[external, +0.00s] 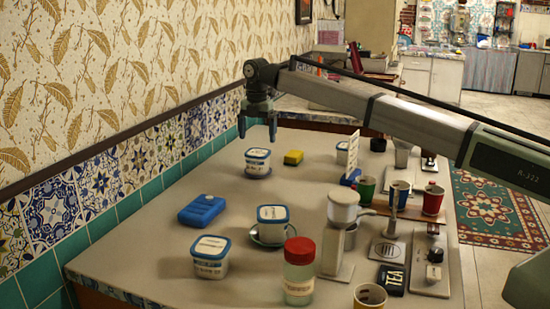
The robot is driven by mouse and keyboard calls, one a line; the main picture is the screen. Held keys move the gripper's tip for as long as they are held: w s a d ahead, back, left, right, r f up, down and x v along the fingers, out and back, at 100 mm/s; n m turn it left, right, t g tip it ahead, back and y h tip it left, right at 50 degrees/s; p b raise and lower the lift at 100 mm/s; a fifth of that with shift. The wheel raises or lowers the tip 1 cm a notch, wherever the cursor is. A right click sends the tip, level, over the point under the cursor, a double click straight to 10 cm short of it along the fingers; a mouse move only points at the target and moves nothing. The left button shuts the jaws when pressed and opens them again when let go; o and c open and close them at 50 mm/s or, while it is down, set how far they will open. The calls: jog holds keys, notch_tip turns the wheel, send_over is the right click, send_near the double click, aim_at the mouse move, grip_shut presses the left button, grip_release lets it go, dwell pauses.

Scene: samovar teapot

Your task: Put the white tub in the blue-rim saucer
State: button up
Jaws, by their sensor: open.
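Several white tubs with blue-edged lids stand on the counter. One tub (257,160) rests in a small blue-rim saucer (248,175) at the back left. My gripper (257,131) is open and empty above this tub, fingers pointing down and apart from it. A second tub (272,216) sits in a grey-green saucer (254,238) near the middle. A third tub (209,265) stands on the bare counter at the front left. A fourth tub (342,154) is at the back, partly hidden by a white upright card.
A yellow sponge (293,157), a blue box (201,210), a red-capped jar (299,270) and a white grinder (341,230) stand around. Coloured cups (400,193) are on the right. The tiled wall (120,165) bounds the left. The counter between blue box and sponge is clear.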

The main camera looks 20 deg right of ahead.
aim_at(258, 152)
jog(key=shift+r, duration=1.7)
